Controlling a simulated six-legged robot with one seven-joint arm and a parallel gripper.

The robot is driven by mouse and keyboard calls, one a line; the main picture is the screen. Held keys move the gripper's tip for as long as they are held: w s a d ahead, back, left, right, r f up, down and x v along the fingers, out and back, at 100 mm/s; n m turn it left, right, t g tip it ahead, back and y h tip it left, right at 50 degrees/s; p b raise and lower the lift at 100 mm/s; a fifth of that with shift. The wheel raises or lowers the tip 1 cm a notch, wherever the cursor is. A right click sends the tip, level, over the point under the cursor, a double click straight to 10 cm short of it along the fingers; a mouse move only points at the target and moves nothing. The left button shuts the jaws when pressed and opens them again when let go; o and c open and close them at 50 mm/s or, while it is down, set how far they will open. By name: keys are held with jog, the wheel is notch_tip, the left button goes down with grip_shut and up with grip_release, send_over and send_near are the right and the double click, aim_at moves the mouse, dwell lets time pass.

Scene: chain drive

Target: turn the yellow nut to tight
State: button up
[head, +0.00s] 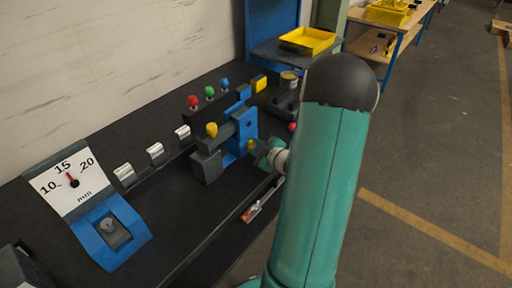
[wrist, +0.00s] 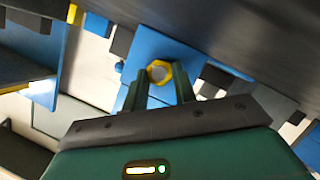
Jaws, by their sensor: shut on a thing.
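The yellow nut (wrist: 159,71) shows in the wrist view between the two dark green fingertips of my gripper (wrist: 157,80). The gripper is shut on it. A grey centre shows inside the yellow ring. In the head view the nut (head: 251,145) is a small dull yellow spot on the front of the blue and dark grey block. My gripper (head: 264,156) reaches it from the right there, partly hidden by my arm. The nut's fine position cannot be read.
A gauge (head: 69,181) marked in mm stands at the left on the dark bench. Red (head: 194,101), green (head: 209,91) and blue (head: 224,83) knobs stand behind the block, and a yellow knob (head: 211,129) in front. A yellow tray (head: 307,40) sits farther back.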

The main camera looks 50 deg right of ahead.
jog(key=m+y, duration=0.3)
jog(key=m, duration=0.1)
jog(key=shift+d+r+g, duration=0.1)
jog(key=shift+d+g, duration=0.15)
jog(key=shift+g, duration=0.05)
jog(key=m+y, duration=0.2)
jog(key=m, duration=0.1)
jog(key=m+y, duration=0.1)
jog(key=shift+d+m, duration=0.3)
jog(key=shift+m, duration=0.1)
dwell(0.5)
jog(key=o, duration=1)
jog(key=v, duration=1.3)
jog(key=shift+s+d, duration=0.25)
jog(key=shift+s, duration=0.05)
